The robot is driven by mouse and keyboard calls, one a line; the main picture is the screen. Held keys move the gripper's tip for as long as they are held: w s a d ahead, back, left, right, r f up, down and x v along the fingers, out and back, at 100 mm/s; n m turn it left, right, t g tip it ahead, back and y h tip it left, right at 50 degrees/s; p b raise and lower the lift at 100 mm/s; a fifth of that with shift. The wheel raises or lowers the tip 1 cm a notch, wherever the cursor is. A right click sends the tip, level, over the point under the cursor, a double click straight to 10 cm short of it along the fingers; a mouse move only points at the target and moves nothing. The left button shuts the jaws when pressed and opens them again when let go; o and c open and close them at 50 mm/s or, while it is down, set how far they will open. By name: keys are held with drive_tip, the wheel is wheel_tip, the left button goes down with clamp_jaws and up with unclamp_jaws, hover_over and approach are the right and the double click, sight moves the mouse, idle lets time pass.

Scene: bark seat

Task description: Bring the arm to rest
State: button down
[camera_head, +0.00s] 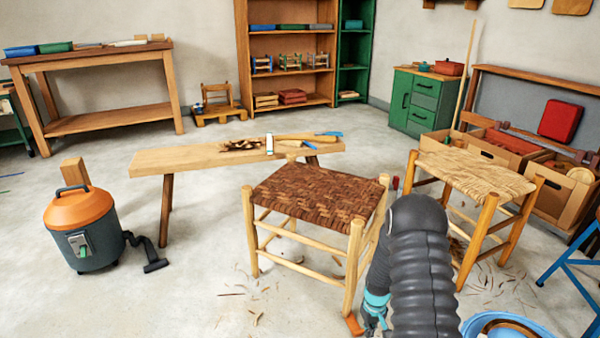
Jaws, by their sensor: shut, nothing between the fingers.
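My arm, a dark grey ribbed sleeve, rises from the bottom edge right of centre, between two woven stools. My gripper (373,318) shows only in part at the bottom edge, beside the sleeve and below a teal band. It is shut and empty, close to the front right leg of the dark-seated stool in the picture. I cannot tell whether it touches that leg. The dark brown bark-seat stool (315,193) stands upright left of my arm. The pale-seated stool (478,172) stands to its right, its near left leg close to the sleeve.
A low bench (190,159) with tools stands behind the dark stool. An orange and grey vacuum (82,228) is at left. A blue tub (478,326) and blue stand (572,262) are at lower right. Bark scraps litter the floor. The lower left floor is mostly clear.

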drive_tip(key=s+a+m+g, duration=0.1)
drive_tip(key=s+g, duration=0.1)
drive_tip(key=s, duration=0.3)
drive_tip(key=s+a+r+t+p, duration=0.2)
drive_tip(key=s+r, duration=0.6)
drive_tip(key=r, duration=1)
drive_tip(key=s+a+r+m+t+p, duration=0.1)
drive_tip(key=s+r, duration=0.7)
drive_tip(key=r, duration=1)
drive_tip(key=s+a+r+t+p, duration=0.4)
drive_tip(key=s+r, duration=0.4)
drive_tip(key=r, duration=1)
drive_tip(key=shift+a+r+m+t, duration=0.3)
drive_tip(key=shift+a+t, duration=0.2)
drive_tip(key=shift+a, duration=0.2)
